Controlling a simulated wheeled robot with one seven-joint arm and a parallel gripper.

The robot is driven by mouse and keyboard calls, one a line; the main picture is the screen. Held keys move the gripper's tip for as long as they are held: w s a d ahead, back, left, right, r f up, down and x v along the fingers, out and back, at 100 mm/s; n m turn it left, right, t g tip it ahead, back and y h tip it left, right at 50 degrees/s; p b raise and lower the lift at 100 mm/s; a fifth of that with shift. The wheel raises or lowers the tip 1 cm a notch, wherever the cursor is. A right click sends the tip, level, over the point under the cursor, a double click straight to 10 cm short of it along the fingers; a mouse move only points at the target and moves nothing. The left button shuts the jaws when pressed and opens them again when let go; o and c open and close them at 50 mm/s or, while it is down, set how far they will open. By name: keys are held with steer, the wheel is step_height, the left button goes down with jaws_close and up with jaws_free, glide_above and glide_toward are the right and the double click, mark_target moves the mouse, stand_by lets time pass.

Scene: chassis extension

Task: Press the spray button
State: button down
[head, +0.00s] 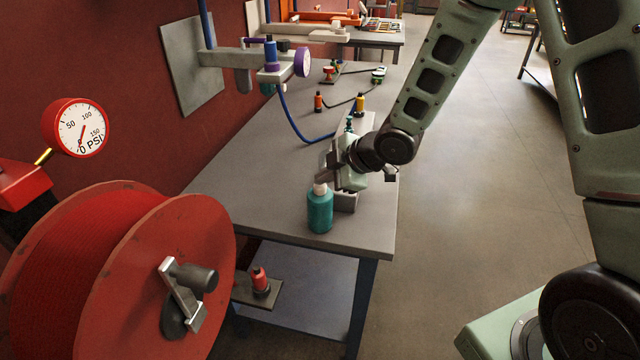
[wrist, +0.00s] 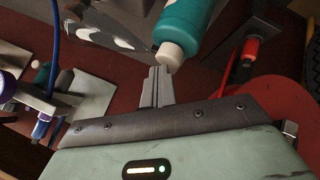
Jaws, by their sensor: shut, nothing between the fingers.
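A teal bottle (head: 320,212) with a white cap (head: 320,189) stands upright near the front right corner of the grey workbench. My gripper (head: 324,174) is just above and behind the cap, its fingers together with nothing between them. In the wrist view the teal bottle (wrist: 187,22) and its white cap (wrist: 169,55) lie right beyond my shut fingertips (wrist: 159,72). The tips overlap the cap's edge there; I cannot tell whether they touch it. No separate button can be made out on the cap.
A large red reel (head: 120,280) with a crank stands at the front left.

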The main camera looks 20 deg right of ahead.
mark_target(324, 188)
stand_by(0.4)
steer(key=shift+r+p, duration=0.85)
steer(key=shift+r, duration=0.1)
steer(key=shift+r, duration=0.1)
step_height(324, 188, up, 5)
steer(key=p, duration=0.4)
stand_by(0.4)
steer(key=shift+s+a, duration=0.15)
steer(key=s+a+r+m+g+h+b, duration=0.1)
steer(key=s+a+m+g, duration=0.1)
steer(key=s, duration=0.8)
steer(key=s+a+r+m+g+h+b, duration=0.1)
steer(key=s+m, duration=0.3)
steer(key=s, duration=0.6)
steer(key=s+a+r+m+g+h+b, duration=0.1)
steer(key=s+a+r+m+g+h, duration=0.1)
steer(key=s, duration=0.9)
steer(key=shift+a+r+m+g+h, duration=0.4)
steer(key=shift+a+r+g+h, duration=0.1)
steer(key=shift+a+g, duration=0.5)
